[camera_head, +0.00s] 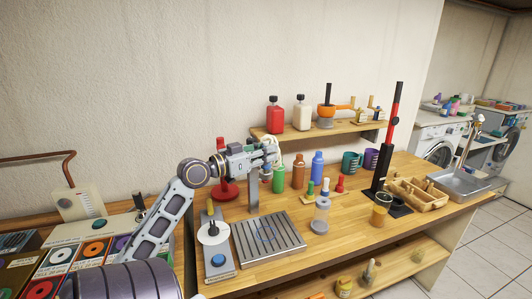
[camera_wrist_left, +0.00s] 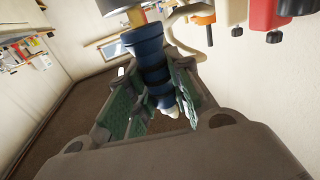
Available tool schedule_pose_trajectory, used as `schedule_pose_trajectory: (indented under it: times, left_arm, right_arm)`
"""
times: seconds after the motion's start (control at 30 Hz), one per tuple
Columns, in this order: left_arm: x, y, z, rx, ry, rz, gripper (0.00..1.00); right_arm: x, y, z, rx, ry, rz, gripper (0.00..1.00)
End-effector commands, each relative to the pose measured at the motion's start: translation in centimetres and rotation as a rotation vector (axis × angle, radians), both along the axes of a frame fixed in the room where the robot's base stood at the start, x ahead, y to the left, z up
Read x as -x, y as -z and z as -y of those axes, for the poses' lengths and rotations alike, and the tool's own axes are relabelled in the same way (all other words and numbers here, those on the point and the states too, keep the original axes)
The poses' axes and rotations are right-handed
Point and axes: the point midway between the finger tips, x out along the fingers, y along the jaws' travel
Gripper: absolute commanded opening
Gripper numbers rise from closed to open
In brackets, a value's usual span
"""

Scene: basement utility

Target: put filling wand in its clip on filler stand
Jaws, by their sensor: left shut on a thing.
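My left gripper (camera_head: 268,153) is shut on the filling wand, above the left part of the bench. In the left wrist view the wand (camera_wrist_left: 148,52) is a dark blue cylinder with black bands and a pale tip, held between the green-padded fingers (camera_wrist_left: 152,100). A cream hose (camera_wrist_left: 190,14) runs beside it. In the head view a grey post (camera_head: 253,194), which looks like part of the filler stand, rises below the gripper behind a slatted metal tray (camera_head: 268,256). The clip is hidden or too small to make out. My right gripper is not in view.
Green (camera_head: 278,180), brown (camera_head: 299,176) and blue (camera_head: 317,166) bottles stand close right of the gripper. A wall shelf (camera_head: 312,133) with red and white bottles is behind. A black-and-red press (camera_head: 386,150) stands right. A scale-like device (camera_head: 216,250) sits left of the tray.

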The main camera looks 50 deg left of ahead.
Motion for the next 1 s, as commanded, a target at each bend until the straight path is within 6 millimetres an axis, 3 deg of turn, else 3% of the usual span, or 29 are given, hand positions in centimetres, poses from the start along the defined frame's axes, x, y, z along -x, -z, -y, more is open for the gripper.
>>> schedule_pose_trajectory:
  times: [0.73,0.77,0.93,1.0]
  left_arm:
    - [0.0,1.4,0.0,0.0,0.0,0.0,0.0]
    - [0.0,1.4,0.0,0.0,0.0,0.0,0.22]
    - [0.0,1.4,0.0,0.0,0.0,0.0,0.44]
    - [0.0,1.4,0.0,0.0,0.0,0.0,0.46]
  right_arm:
    - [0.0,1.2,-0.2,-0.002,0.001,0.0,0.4]
    - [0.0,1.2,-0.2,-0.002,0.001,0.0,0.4]
    - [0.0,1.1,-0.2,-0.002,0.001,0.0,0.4]
    - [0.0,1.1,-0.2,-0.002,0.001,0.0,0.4]
